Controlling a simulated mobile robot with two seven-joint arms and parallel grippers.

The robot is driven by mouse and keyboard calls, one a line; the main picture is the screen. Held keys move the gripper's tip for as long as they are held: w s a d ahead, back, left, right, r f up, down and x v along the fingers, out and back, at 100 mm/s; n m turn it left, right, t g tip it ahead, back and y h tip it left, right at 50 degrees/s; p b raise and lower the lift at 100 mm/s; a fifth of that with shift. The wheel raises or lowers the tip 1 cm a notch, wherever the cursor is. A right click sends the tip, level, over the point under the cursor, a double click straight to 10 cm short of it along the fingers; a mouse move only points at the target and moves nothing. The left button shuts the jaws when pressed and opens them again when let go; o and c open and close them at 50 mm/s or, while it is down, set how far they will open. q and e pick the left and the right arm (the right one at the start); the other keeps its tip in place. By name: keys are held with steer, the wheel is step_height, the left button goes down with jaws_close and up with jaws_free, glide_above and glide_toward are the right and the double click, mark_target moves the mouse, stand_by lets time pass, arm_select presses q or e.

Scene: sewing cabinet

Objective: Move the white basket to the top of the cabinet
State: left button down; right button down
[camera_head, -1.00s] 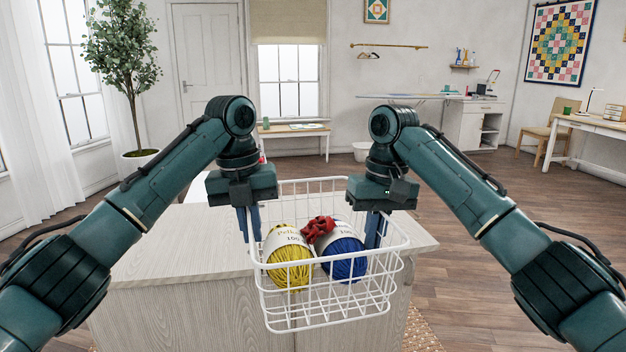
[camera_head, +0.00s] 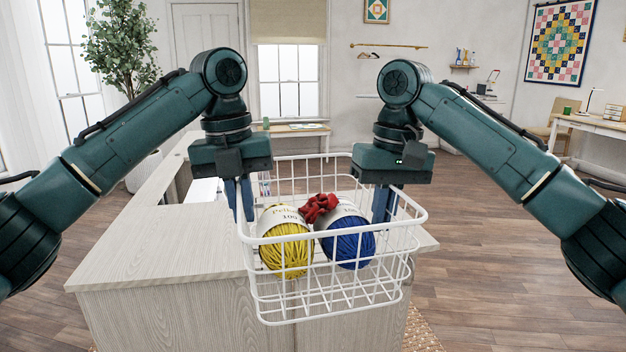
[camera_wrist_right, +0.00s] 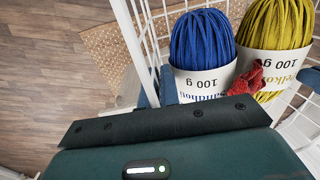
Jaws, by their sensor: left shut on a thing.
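The white wire basket (camera_head: 336,318) hangs level between my two grippers and holds a yellow yarn ball (camera_head: 286,245), a blue yarn ball (camera_head: 347,243) and a small red item (camera_head: 318,207). My left gripper (camera_head: 240,208) is shut on its left rim. My right gripper (camera_head: 384,206) is shut on its right rim; the right wrist view shows a blue finger against the white rim (camera_wrist_right: 128,40). The pale wood cabinet (camera_head: 150,255) stands behind and below the basket in the head view. The basket covers part of its top and front, and the gap between them is unclear.
The cabinet's left wing runs back, and its top looks bare there. A patterned rug (camera_head: 420,330) lies at its right foot. Open wooden floor (camera_head: 490,270) spreads to the right. A potted tree (camera_head: 122,50) and a low table (camera_head: 297,130) stand further back.

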mark_target(252, 235)
arm_select(q)
steer(key=shift+f, duration=0.1)
arm_select(e)
steer(key=shift+d+r, duration=0.1)
